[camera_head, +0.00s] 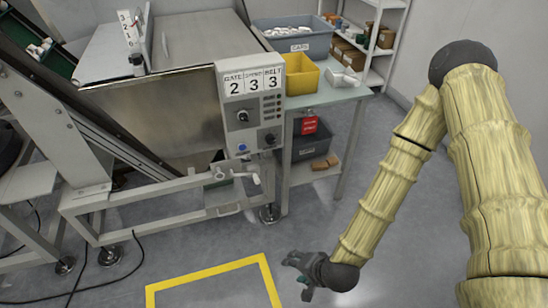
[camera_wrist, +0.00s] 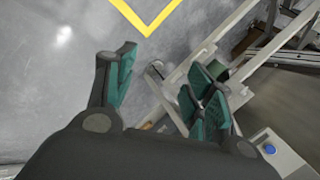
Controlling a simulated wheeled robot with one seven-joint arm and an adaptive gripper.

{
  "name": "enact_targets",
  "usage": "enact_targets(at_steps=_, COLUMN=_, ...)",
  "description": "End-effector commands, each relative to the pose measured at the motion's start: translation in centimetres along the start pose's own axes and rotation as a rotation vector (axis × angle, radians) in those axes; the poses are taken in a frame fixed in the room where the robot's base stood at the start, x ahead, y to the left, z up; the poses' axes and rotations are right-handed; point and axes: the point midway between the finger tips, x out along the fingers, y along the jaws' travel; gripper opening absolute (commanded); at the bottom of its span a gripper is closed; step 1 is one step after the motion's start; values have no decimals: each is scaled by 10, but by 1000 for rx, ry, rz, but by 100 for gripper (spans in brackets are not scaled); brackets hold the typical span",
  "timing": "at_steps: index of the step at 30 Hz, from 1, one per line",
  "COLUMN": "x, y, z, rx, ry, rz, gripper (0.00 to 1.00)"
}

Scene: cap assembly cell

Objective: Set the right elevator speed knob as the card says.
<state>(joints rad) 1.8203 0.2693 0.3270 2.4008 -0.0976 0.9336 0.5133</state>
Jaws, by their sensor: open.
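The control panel (camera_head: 255,125) is a light box on the front right of the steel machine. The card (camera_head: 252,81) on its top reads GATE 2, SPEED 3, BELT 3. A dark round knob (camera_head: 242,116) sits below the card, and a smaller dark knob (camera_head: 270,138) is lower right; their settings are too small to read. My gripper (camera_head: 303,276) is open and empty, low over the floor, in front of the panel and apart from it. In the wrist view its teal-padded fingers (camera_wrist: 160,88) are spread, with floor and machine frame beyond.
A blue button (camera_head: 242,147) is low on the panel; it seems to show in the wrist view (camera_wrist: 268,149). A crank handle (camera_head: 245,178) juts out below. A side table (camera_head: 325,97) holds a yellow bin (camera_head: 290,75) and a caps crate (camera_head: 297,42). Floor before the panel is clear.

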Motion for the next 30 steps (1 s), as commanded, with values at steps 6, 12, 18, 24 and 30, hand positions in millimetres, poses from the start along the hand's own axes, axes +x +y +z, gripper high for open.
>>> enact_targets(at_steps=6, x=42, y=-69, z=-31, rx=285, ry=73, rz=-249, gripper=53)
enact_targets(at_steps=12, x=48, y=-135, z=-71, rx=547, ry=105, rz=-495, gripper=53)
enact_targets(at_steps=18, x=32, y=-192, z=-119, rx=798, ry=100, rz=-754, gripper=53)
enact_targets(at_steps=24, x=2, y=-230, z=-159, rx=987, ry=67, rz=-974, gripper=53)
enact_targets(at_steps=30, x=-19, y=-246, z=-179, rx=1074, ry=39, rz=-1082, gripper=53)
